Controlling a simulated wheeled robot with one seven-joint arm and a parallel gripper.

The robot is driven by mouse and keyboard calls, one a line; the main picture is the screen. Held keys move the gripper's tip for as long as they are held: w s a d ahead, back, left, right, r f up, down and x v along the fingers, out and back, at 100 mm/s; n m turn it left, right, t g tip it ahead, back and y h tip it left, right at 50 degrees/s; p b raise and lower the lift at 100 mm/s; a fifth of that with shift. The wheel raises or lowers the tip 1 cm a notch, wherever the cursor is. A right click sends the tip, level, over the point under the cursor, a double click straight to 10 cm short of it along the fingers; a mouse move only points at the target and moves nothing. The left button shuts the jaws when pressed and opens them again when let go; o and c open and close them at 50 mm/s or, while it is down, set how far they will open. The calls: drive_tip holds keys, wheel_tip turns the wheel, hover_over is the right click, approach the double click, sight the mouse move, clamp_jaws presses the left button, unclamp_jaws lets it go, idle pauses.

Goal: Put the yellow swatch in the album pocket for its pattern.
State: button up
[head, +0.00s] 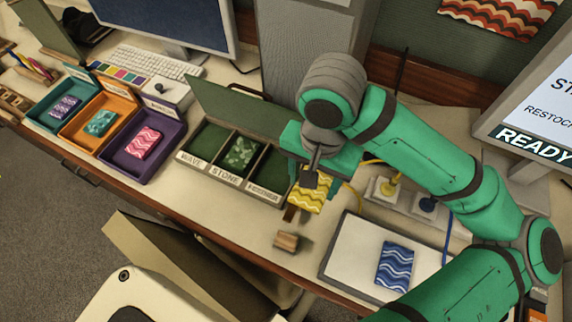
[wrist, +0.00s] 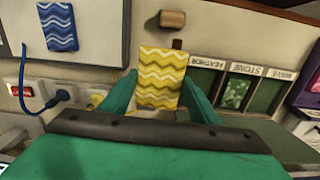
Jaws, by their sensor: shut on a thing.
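My gripper (head: 309,181) is shut on the yellow swatch (head: 306,200), which has white wavy lines. The swatch also shows between the fingers in the wrist view (wrist: 162,77). It is held just right of the album (head: 222,171), near the feather end. The open green album has three pockets labelled wave, stone and feather, from left to right in the head view. The wave pocket (head: 207,142) looks empty. The stone pocket holds a green mottled swatch (head: 241,154). The feather pocket (wrist: 203,86) looks empty in the wrist view; my arm partly hides it in the head view.
A blue wavy swatch (head: 394,265) lies on a white tray (head: 345,250) at the right. A small wooden block (head: 287,241) sits near the front edge. Teal, orange and purple trays (head: 120,160) with swatches stand at the left. Plugs and cables (head: 385,188) lie behind the white tray.

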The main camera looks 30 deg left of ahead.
drive_tip(key=s+a+f, duration=0.2)
drive_tip(key=s+a, duration=0.2)
hover_over(277, 172)
drive_tip(key=f, duration=0.9)
drive_tip(key=shift+s+d, duration=0.25)
drive_tip(key=shift+w+a+f, duration=0.2)
drive_tip(key=shift+a+f, duration=0.1)
drive_tip(key=shift+f, duration=0.05)
wheel_tip(277, 172, down, 3)
drive_tip(key=shift+w+f, duration=0.1)
drive_tip(key=shift+w, duration=0.05)
drive_tip(key=shift+d+f, duration=0.1)
drive_tip(key=o, duration=0.9)
drive_tip(key=shift+f, duration=0.1)
drive_tip(key=shift+c, duration=0.2)
